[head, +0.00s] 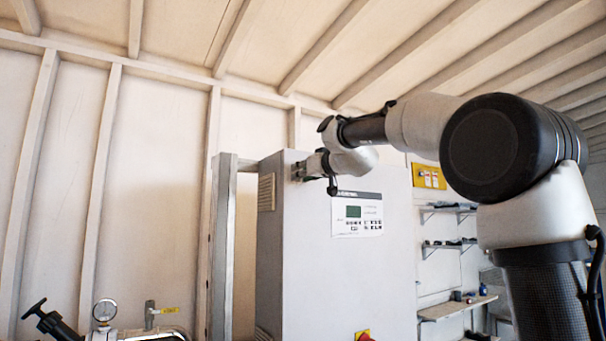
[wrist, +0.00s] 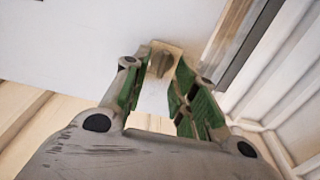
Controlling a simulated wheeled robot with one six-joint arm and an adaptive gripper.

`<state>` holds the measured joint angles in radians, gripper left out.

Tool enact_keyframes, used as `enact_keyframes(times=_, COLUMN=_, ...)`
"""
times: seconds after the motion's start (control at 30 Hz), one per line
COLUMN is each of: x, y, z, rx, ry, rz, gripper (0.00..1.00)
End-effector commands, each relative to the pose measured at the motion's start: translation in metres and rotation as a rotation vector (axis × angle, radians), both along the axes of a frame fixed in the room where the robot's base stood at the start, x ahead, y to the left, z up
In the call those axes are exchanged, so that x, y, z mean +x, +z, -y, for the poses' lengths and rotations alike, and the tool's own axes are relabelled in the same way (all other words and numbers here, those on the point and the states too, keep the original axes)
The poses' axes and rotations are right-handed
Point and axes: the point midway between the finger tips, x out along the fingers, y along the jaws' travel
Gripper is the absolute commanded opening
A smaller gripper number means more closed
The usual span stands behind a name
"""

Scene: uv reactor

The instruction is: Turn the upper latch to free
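The upper latch (wrist: 160,64) is a small brownish-grey knob on a pale plate on the cabinet face, in the wrist view. My gripper (wrist: 161,72) is open, with its green-lined fingers on either side of the latch and small gaps showing. I cannot tell how far the fingertips reach past it. In the head view my gripper (head: 304,170) is at the upper left of the front of the grey cabinet (head: 300,260). There the gripper and wrist hide the latch.
The cabinet front carries a control panel (head: 358,214) and a red knob (head: 364,336) lower down. A metal post (head: 222,250) stands left of the cabinet. A pressure gauge (head: 104,310) and piping are at lower left. Shelves (head: 448,245) are at the right.

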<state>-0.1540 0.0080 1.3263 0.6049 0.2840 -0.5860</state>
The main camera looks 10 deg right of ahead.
Motion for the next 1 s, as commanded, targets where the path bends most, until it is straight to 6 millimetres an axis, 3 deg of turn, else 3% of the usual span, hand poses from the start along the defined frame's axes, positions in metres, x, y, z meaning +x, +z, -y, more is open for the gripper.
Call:
enact_keyframes(times=0.07, x=-0.0001, y=-0.0001, z=-0.0001, rx=0.0, ry=0.0, rz=0.0, gripper=0.28)
enact_keyframes(times=0.2, x=-0.0002, y=-0.0003, z=0.0, rx=0.0, ry=0.0, rz=-0.001, gripper=0.02)
enact_keyframes(times=0.23, x=-0.0002, y=-0.0003, z=0.0, rx=0.0, ry=0.0, rz=-0.001, gripper=0.0)
enact_keyframes(times=0.67, x=-0.0003, y=-0.0005, z=-0.0004, rx=0.034, ry=0.002, rz=-0.012, gripper=0.0)
enact_keyframes(times=1.0, x=0.0004, y=-0.0011, z=0.0016, rx=0.239, ry=0.003, rz=-0.081, gripper=0.0)
